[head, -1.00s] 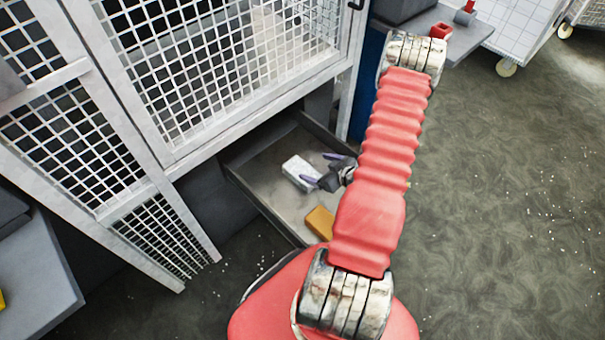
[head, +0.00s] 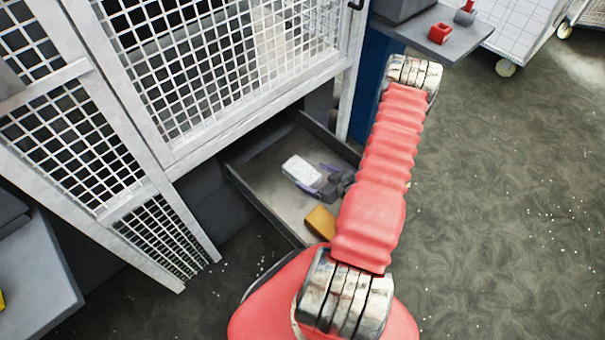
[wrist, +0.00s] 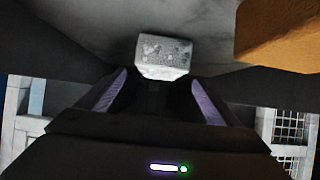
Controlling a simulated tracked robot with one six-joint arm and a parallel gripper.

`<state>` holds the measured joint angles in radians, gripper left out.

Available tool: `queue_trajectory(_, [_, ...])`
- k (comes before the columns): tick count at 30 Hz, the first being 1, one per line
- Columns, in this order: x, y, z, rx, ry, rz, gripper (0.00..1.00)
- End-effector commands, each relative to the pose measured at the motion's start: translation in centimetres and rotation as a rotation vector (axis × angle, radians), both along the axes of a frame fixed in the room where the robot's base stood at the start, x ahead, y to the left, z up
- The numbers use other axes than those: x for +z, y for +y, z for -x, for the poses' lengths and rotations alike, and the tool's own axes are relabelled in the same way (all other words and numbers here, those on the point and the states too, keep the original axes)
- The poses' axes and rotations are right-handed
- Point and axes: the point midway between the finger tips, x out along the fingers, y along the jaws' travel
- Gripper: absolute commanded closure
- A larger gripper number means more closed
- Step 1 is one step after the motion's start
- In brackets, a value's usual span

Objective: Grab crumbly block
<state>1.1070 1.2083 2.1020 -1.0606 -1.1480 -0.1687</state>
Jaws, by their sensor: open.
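A white, pitted block (head: 301,170), which looks like the crumbly block, lies in the grey tray (head: 262,186) under the mesh cage. In the wrist view the block (wrist: 163,58) is just ahead of the fingertips, centred between them. My gripper (head: 313,178) is open, its purple fingers pointing at the block from the right in the head view. The wrist view also shows the open gripper (wrist: 158,88) with nothing between its fingers. I cannot tell whether a finger touches the block.
An orange block (head: 320,222) lies nearer in the same tray, and shows at the upper right of the wrist view (wrist: 285,35). The tray has raised dark walls. The white mesh cage (head: 220,75) stands above and behind it. Open floor (head: 500,200) is at right.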

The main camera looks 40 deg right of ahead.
Motion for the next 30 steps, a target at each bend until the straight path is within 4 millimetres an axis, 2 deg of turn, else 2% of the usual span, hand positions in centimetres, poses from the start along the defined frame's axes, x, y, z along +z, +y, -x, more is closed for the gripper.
queue_trajectory(12, [-0.3,0.1,-0.5,0.000,0.000,-0.001,0.14])
queue_trajectory(24, [-2.6,0.3,-4.3,0.002,0.000,0.000,0.14])
queue_trajectory(30, [-2.9,0.3,-4.7,0.000,0.000,-0.001,0.14])
